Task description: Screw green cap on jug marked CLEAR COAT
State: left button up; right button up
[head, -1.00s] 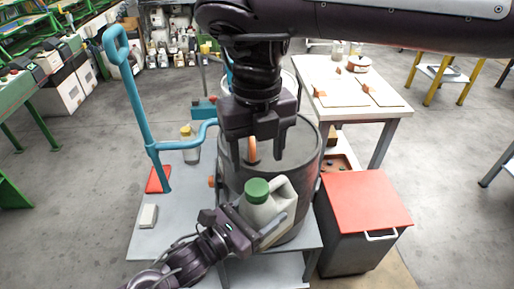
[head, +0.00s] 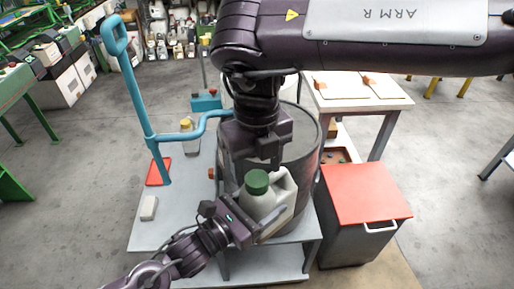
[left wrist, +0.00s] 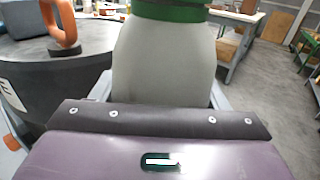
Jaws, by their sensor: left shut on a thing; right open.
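A pale grey-white jug (head: 268,212) with a side handle stands upright in my left gripper (head: 256,226), which is shut around its body. A green cap (head: 256,181) sits on top of the jug; whether it is threaded tight cannot be told. The left wrist view shows the jug body (left wrist: 165,60) close up, with the cap's green lower edge (left wrist: 170,12) at the top. No CLEAR COAT marking is visible on the jug. My right gripper (head: 256,172) is open and empty, pointing down just above or behind the cap; the exact gap is unclear.
A large grey drum (head: 308,150) stands right behind the jug; its orange handle shows in the left wrist view (left wrist: 60,22). A blue bent-pipe handle (head: 138,90) rises at left. A red-topped bin (head: 365,192) is at right. The cart top (head: 180,225) at left is mostly clear.

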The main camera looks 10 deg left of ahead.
jog(key=shift+f, duration=0.95)
jog(key=c, duration=1)
jog(key=o, duration=1.2)
jog(key=shift+c, duration=0.2)
jog(key=shift+r, duration=0.1)
notch_tip(320, 180, up, 12)
